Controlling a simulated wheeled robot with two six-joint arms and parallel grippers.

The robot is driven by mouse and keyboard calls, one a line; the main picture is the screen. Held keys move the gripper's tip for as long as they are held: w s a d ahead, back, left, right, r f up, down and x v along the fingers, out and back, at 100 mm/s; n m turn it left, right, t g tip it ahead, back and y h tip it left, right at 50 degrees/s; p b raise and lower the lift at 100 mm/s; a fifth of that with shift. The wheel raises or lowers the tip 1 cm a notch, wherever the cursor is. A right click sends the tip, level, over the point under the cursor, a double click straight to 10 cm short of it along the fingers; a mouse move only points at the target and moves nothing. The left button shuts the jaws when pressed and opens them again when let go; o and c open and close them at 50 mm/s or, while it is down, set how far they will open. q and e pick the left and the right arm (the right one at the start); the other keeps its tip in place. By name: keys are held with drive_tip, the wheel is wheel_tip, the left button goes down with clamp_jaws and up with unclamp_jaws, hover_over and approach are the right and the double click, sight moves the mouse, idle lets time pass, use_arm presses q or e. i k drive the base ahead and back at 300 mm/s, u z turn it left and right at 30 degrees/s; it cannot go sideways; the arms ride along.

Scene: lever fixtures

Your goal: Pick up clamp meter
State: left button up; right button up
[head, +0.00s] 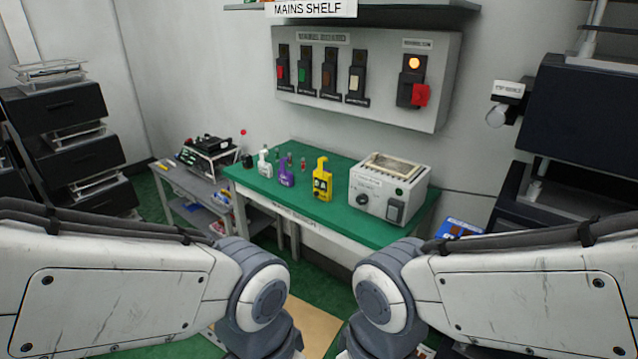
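A yellow device with dark markings and a narrow upper part, which looks like the clamp meter (322,182), stands upright on the green-topped bench (312,211). It is just left of a pale instrument box. My two arms come in from the left and right lower edges, and their far ends drop below the frame. Both grippers are out of view, so whether they are open or shut does not show. No arm part touches the yellow device.
A purple item (286,174) and a white item (264,163) stand left of it. The pale instrument box (390,187) fills the bench's right end. A switch panel (365,75) hangs above. A grey cart (185,180) stands left; dark drawers flank both sides.

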sight(322, 181)
drive_tip(key=k, duration=0.55)
drive_tip(key=u, duration=0.75)
drive_tip(key=i, duration=0.7)
drive_tip(key=u, duration=0.55)
drive_tip(key=i, duration=0.65)
drive_tip(key=z, duration=0.7)
drive_tip(key=i, duration=0.8)
drive_tip(key=z, duration=0.75)
